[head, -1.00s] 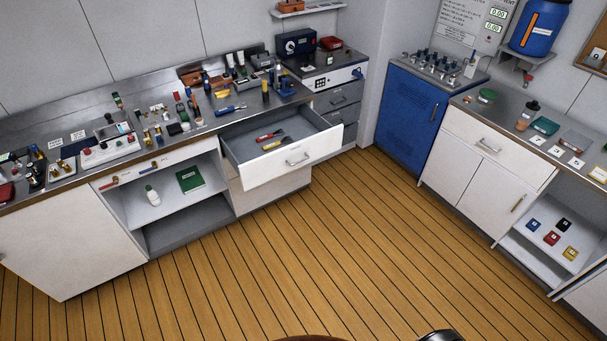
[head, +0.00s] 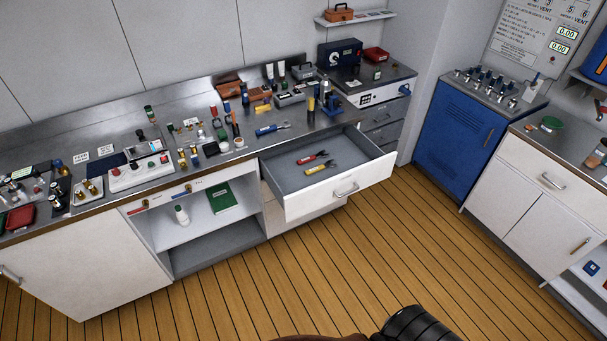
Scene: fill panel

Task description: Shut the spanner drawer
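The open drawer (head: 340,199) is pulled well out from under the metal bench, with its white front and bar handle (head: 346,189) facing the room. A red-handled spanner (head: 313,158) and a yellow-handled spanner (head: 321,168) lie inside on its grey floor. Neither gripper shows in the head view. A dark ribbed part of my own body (head: 416,325) shows at the bottom edge, apart from the drawer.
The bench top (head: 100,200) is crowded with tools and small devices. An open shelf (head: 195,232) with a green book (head: 222,197) lies left of the drawer. A blue cabinet (head: 455,135) stands to the right. The wooden floor (head: 270,285) before the drawer is clear.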

